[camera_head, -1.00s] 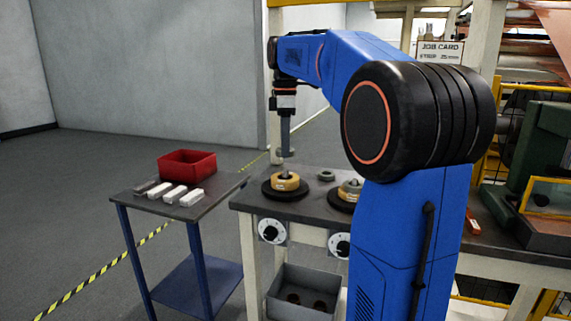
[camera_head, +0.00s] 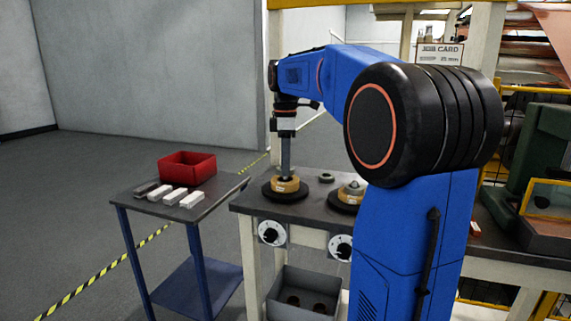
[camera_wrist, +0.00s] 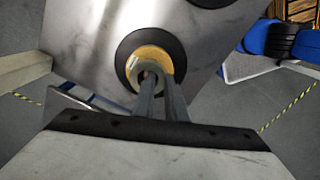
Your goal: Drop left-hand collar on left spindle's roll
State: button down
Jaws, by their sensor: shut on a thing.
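The left spindle's roll (camera_head: 284,189) is tan, on a black round base at the bench's left front. It also shows as a gold ring on a dark disc in the wrist view (camera_wrist: 151,52). My gripper (camera_head: 286,171) points straight down over this roll. It is shut on the grey left-hand collar (camera_head: 286,179), which is at the roll's top. In the wrist view, my fingers (camera_wrist: 160,78) partly cover the grey collar (camera_wrist: 158,64) and the roll's centre. I cannot tell whether collar and roll touch.
A second grey collar (camera_head: 326,177) lies on the bench (camera_head: 305,213). The right roll (camera_head: 352,190) is partly hidden by my arm. A side table at left carries a red bin (camera_head: 187,166) and several small bars. A grey bin (camera_head: 302,291) sits below the bench.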

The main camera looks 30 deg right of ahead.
jog(key=shift+s+f, duration=0.1)
jog(key=shift+f, duration=0.3)
jog(key=c, duration=1.8)
grip_release()
jog(key=shift+r, duration=0.45)
notch_tip(320, 180, up, 12)
jog(key=shift+r, duration=0.25)
